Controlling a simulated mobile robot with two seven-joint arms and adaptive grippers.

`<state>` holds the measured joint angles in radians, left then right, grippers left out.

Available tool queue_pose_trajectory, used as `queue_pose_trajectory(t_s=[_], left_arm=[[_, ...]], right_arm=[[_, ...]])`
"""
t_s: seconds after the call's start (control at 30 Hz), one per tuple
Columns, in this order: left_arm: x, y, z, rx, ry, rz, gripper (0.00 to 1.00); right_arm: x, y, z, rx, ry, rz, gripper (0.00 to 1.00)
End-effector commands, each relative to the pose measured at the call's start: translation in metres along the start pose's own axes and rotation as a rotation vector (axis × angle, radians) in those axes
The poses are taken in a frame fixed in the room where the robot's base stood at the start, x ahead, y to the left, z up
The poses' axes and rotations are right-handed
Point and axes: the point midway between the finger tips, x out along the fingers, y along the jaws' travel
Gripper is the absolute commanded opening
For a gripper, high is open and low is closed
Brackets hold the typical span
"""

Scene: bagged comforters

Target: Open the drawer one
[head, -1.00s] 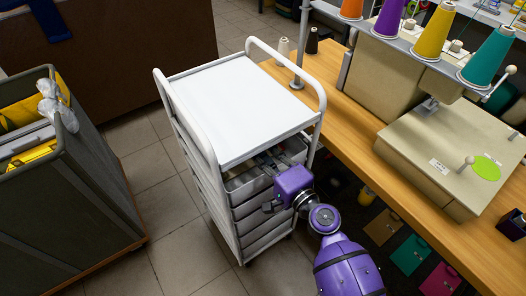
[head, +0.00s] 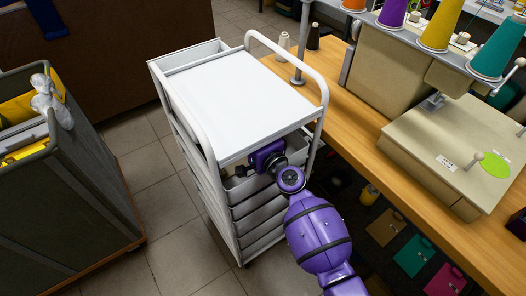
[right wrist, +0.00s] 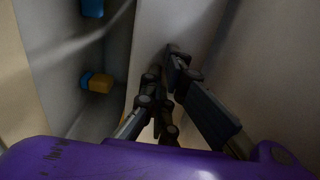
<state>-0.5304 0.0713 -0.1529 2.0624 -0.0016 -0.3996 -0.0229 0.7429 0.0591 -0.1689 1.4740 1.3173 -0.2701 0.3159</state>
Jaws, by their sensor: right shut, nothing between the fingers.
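A white cart (head: 230,105) with a flat top and side rails holds a stack of grey drawers (head: 262,215). A drawer (head: 188,56) sticks out past the cart's far edge at the top level. My right gripper (head: 248,168) is at the top-drawer opening on the near side, just under the cart's top, and its fingers are mostly hidden there. In the right wrist view the gripper (right wrist: 166,80) is shut and empty beside pale walls. Small blue (right wrist: 92,8) and orange-blue (right wrist: 97,82) items show to its left. My left gripper is not in view.
A wooden table (head: 405,215) with a sewing machine (head: 455,145) and thread cones stands close on the right. A dark bin (head: 65,190) with yellow items stands on the left. Tiled floor (head: 165,205) lies free between bin and cart.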

Motion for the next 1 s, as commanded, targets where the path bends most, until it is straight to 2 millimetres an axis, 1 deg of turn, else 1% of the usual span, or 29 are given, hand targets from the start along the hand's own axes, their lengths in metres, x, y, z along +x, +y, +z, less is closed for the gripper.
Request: queue_pose_trajectory(t_s=[0.03,0.2,0.3,0.4,0.5,0.63,1.0], left_arm=[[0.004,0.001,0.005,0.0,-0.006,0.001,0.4],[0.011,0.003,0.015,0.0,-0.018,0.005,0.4],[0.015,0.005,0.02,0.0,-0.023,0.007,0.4],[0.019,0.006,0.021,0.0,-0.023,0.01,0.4],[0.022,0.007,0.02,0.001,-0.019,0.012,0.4],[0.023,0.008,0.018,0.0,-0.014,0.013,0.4],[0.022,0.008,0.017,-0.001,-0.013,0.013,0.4]], right_arm=[[0.014,0.003,0.001,0.002,-0.001,0.0,0.0],[0.048,0.004,0.001,0.001,-0.001,0.001,0.0],[0.064,0.003,0.001,0.002,-0.001,0.001,0.0],[0.076,0.003,0.001,0.001,0.0,0.001,0.0],[0.084,0.002,0.0,0.002,0.0,0.001,0.0],[0.089,0.002,0.0,0.002,0.0,0.001,0.0],[0.09,0.0,0.0,0.001,0.001,0.0,0.0]])
